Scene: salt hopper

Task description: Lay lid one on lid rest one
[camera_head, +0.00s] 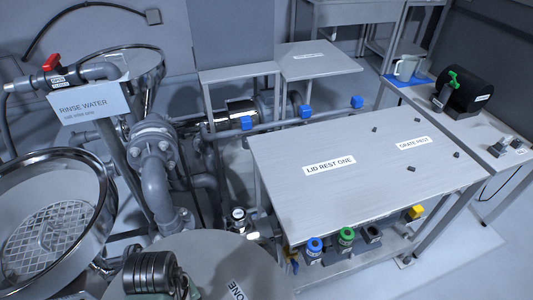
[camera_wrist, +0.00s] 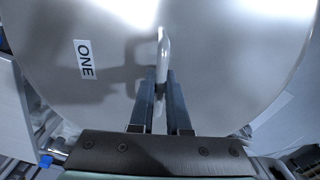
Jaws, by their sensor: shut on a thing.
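Lid one (camera_wrist: 85,100) is a large round pale grey disc with an "ONE" label, filling most of the wrist view. It also shows at the bottom of the head view (camera_head: 215,262), partly cut off by the edge. My gripper (camera_wrist: 161,82) is shut on the lid's upright handle (camera_wrist: 161,50). What lies under the lid is hidden, so I cannot tell its height or support. Lid rest one (camera_head: 290,190) is the labelled left part of a grey flat table top, to the right of and beyond the lid. That part is bare.
An open round vessel with a grate (camera_head: 50,235) stands at left. Pipes and a valve (camera_head: 155,150) stand between it and the table. Coloured fittings (camera_head: 345,240) line the table's near side.

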